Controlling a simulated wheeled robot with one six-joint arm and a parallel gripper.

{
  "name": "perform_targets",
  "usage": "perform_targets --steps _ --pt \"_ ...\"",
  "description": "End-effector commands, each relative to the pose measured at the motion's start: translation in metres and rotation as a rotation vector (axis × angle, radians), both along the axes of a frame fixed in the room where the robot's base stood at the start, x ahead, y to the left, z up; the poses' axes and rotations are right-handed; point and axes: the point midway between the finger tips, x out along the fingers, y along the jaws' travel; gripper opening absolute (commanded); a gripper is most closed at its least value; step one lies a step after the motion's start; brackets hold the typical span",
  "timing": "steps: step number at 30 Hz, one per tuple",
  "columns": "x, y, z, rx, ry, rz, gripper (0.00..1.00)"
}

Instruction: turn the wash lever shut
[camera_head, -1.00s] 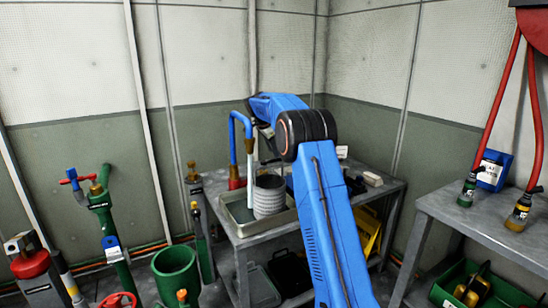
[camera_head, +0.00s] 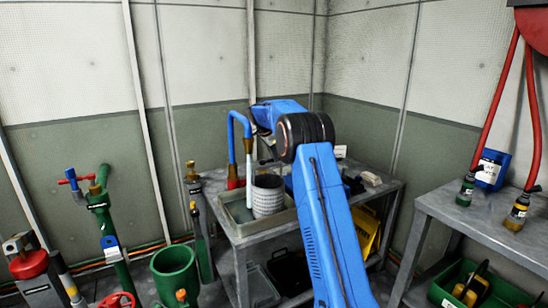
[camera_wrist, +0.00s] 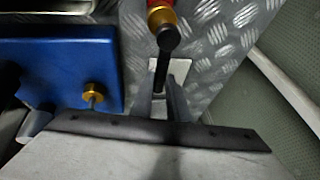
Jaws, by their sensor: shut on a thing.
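The wash lever (camera_wrist: 168,42) is a dark bar reaching down from a red and brass fitting (camera_wrist: 162,14) at the top of the wrist view. My gripper (camera_wrist: 167,88) is shut on the lever's lower end, with one finger on each side. In the head view the blue bent pipe (camera_head: 231,125) rises beside a red base (camera_head: 234,178). A pale stream (camera_head: 249,165) hangs from its outlet over the tray (camera_head: 231,208). My arm hides most of the gripper and the lever there.
A grey ribbed pot (camera_head: 268,198) stands in the tray close to my wrist. A blue box with a brass knob (camera_wrist: 93,92) lies left of the gripper in the wrist view. Green pipework (camera_head: 103,210) stands at left; a second bench (camera_head: 470,225) is at right.

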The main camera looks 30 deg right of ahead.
Motion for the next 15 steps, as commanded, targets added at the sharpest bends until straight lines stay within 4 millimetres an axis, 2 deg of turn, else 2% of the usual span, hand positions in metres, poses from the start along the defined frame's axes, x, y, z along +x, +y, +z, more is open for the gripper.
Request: perform_targets --steps 8,15 --pt "0.003 0.000 0.000 0.001 0.000 0.045 0.00" --pt "0.012 0.000 0.000 0.001 -0.001 0.192 0.00"
